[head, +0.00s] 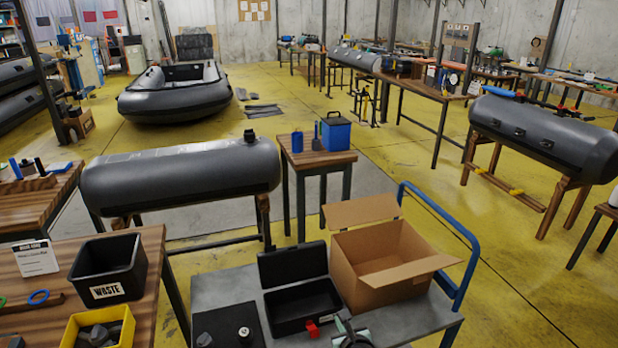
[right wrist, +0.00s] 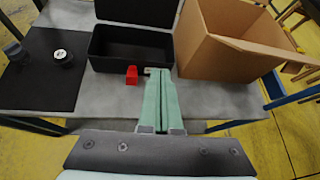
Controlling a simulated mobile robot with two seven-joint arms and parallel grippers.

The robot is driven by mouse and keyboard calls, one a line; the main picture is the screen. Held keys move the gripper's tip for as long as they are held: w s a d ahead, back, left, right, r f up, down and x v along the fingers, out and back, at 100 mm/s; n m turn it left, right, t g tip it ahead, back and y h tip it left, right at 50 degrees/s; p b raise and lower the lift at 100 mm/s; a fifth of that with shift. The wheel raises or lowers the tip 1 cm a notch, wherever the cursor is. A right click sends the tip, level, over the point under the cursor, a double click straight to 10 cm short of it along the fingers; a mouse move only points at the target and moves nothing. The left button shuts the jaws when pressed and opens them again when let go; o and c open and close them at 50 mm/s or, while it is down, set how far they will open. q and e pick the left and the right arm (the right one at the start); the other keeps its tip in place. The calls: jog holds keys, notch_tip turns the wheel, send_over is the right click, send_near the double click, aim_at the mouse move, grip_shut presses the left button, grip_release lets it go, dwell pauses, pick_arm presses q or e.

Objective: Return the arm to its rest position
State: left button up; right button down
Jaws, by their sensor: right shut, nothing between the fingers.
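My right gripper (head: 350,334) shows at the bottom edge of the head view, in front of the grey cart (head: 222,292). In the right wrist view its two pale green fingers (right wrist: 158,75) are together with nothing between them. They hang over the front part of the cart top, between the open black case and the open cardboard box. My left gripper is in neither view.
The cart holds the black case (head: 302,305), a cardboard box (head: 385,262) and a black mat (right wrist: 40,75). A small red item (right wrist: 131,75) is close left of my fingers. A wooden bench with a waste bin (head: 108,270) stands left. Yellow floor is free right of the cart.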

jog(key=d+f+h, duration=0.2)
jog(key=d+h, duration=0.3)
jog(key=d, duration=2.1)
jog(key=s+a+f+m+g+y, duration=0.15)
jog(key=s+a+f+m, duration=0.25)
jog(key=s+m, duration=0.4)
jog(key=s+a+f+m+g+y, duration=0.1)
jog(key=s+a+f+m+y, duration=0.2)
jog(key=s+m, duration=0.45)
jog(key=s+d+r+m, duration=0.1)
jog(key=s+r+m, duration=0.2)
jog(key=s+m, duration=1.35)
jog(key=w+a+m+y, duration=0.1)
jog(key=a+m, duration=0.4)
jog(key=a, duration=0.6)
jog(key=shift+w+r, duration=0.2)
jog(key=shift+r, duration=0.1)
